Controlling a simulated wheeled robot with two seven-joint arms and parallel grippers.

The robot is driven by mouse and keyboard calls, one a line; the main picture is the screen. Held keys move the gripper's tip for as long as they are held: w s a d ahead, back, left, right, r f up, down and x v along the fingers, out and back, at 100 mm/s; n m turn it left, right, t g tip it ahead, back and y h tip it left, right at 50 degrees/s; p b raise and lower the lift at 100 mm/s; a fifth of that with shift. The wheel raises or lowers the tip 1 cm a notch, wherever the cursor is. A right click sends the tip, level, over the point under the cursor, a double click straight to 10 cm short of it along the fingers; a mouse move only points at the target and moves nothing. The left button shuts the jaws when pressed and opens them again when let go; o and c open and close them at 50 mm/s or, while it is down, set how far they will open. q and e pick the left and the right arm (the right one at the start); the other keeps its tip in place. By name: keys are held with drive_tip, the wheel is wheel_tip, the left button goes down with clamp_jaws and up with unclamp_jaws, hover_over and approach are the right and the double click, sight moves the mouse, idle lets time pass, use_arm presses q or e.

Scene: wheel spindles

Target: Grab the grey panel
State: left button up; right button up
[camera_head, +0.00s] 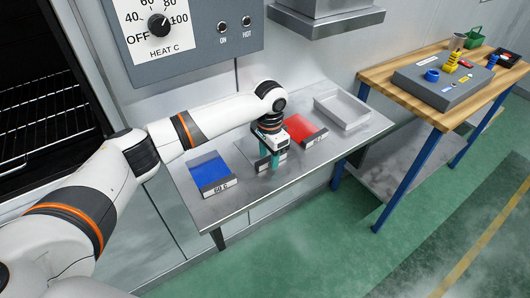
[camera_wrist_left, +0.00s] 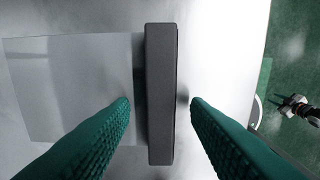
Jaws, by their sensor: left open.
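The grey panel (camera_head: 247,147) lies on the steel table between a blue panel (camera_head: 209,171) and a red panel (camera_head: 300,129). My left gripper (camera_head: 270,162) points down over its front edge and hides part of it. In the left wrist view, the light grey panel (camera_wrist_left: 70,88) lies flat at the left. Its thick dark grey front bar (camera_wrist_left: 161,70) runs upright through the picture. The open green fingers of my left gripper (camera_wrist_left: 160,104) appear on either side of this bar, with a visible gap on each side. My right gripper is in neither view.
The steel table (camera_head: 312,165) also holds an empty shallow metal tray (camera_head: 343,112) at its right. A control box with a dial (camera_head: 160,30) hangs above on the wall. A wooden workbench (camera_head: 400,92) stands at the right, with green floor in front.

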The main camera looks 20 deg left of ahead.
use_arm(q)
clamp_jaws()
drive_tip(key=shift+r, duration=0.1)
